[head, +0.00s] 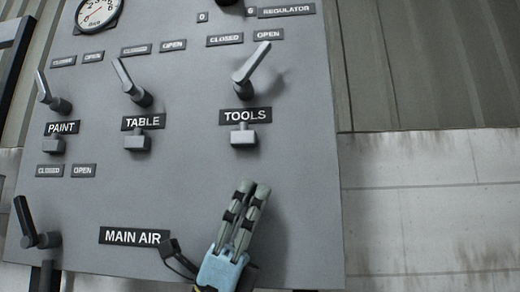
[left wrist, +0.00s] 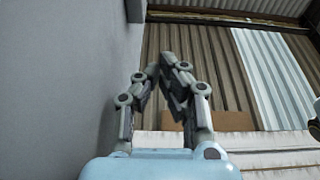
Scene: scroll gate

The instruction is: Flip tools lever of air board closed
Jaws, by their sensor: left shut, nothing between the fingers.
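The grey air board (head: 180,200) fills most of the head view. The tools lever (head: 252,68) is a grey handle above the TOOLS label (head: 245,116). It tilts up and to the right from its pivot, with its tip just below the OPEN plate (head: 268,34); the CLOSED plate (head: 224,40) is to the left. My left gripper (head: 254,186) is shut and empty in front of the board, below the TOOLS label and apart from the lever. The left wrist view shows its fingers (left wrist: 168,62) together beside the board's surface (left wrist: 55,90).
The paint lever (head: 45,86) and table lever (head: 125,75) stand to the left, both tilted up-left. The main air lever (head: 26,220) is at lower left, near the MAIN AIR label (head: 134,237). A gauge (head: 98,12) is at top left. Open space lies right of the board.

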